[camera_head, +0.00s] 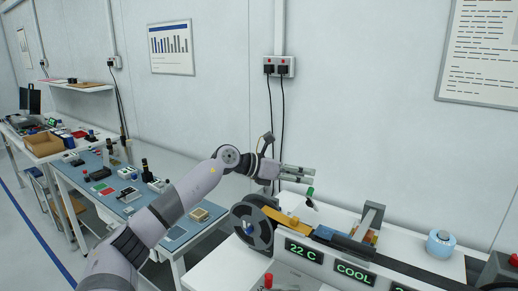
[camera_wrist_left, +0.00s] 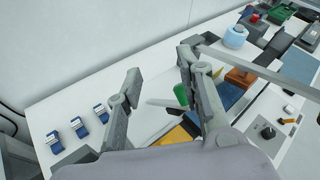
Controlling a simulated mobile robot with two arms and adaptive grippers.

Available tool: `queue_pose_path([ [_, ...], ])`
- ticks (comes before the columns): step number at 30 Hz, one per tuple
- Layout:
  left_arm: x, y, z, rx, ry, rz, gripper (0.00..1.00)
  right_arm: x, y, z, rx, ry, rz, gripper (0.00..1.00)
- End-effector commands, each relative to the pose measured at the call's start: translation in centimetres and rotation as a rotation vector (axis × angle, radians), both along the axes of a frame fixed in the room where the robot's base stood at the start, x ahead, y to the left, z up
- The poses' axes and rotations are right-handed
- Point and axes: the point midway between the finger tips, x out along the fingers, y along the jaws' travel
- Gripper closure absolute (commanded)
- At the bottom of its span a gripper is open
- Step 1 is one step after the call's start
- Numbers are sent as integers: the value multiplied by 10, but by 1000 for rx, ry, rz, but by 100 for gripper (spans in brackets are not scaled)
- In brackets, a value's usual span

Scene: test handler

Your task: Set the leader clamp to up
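A small lever with a green grip (camera_head: 310,191), which looks like the leader clamp, stands tilted at the back of the machine beside the orange track (camera_head: 285,220). Its green grip also shows in the left wrist view (camera_wrist_left: 180,94), close to the right-hand finger and partly hidden by it. A thin grey bar shows beside the grip. My left gripper (camera_head: 312,176) is just above the green grip in the head view. Its fingers are apart in the left wrist view (camera_wrist_left: 160,65), with nothing held between them. I cannot tell whether a finger touches the lever. My right gripper is not in view.
A dark reel (camera_head: 252,232) stands left of the track. A grey upright frame (camera_head: 372,216) and a blue cylinder (camera_head: 440,244) are to the right. Several blue clips (camera_wrist_left: 78,127) lie on the white top. A blue-topped bench (camera_head: 110,181) with small parts is at left.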

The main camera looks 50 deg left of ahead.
Motion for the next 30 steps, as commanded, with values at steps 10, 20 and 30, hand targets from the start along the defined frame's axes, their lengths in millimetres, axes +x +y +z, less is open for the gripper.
queue_pose_path([
  [10,-16,12,13,0,0,0,65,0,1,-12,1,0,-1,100],
  [20,-30,23,26,0,1,0,65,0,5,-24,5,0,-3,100],
  [30,-45,35,41,1,0,1,65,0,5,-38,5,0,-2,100],
])
